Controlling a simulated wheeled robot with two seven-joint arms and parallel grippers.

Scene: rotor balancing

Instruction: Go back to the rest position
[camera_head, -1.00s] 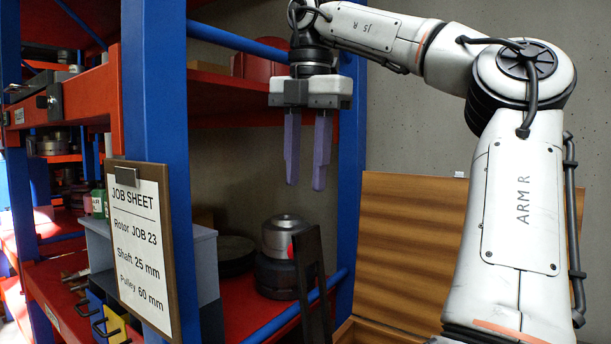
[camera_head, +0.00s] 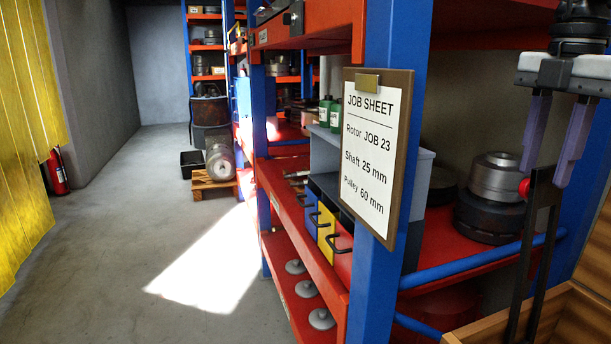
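Behind, a silver rotor part on a dark base (camera_head: 495,180) stands on the red shelf. The rest of my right arm is mostly out of the picture. My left gripper is out of view.
A blue-and-red rack with a job sheet board (camera_head: 376,150) on its post stands close in front. A wooden box (camera_head: 570,318) is at the lower right. Clear concrete floor (camera_head: 150,270) lies to the left, with a yellow curtain (camera_head: 22,140) and a pallet (camera_head: 212,187) beyond.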

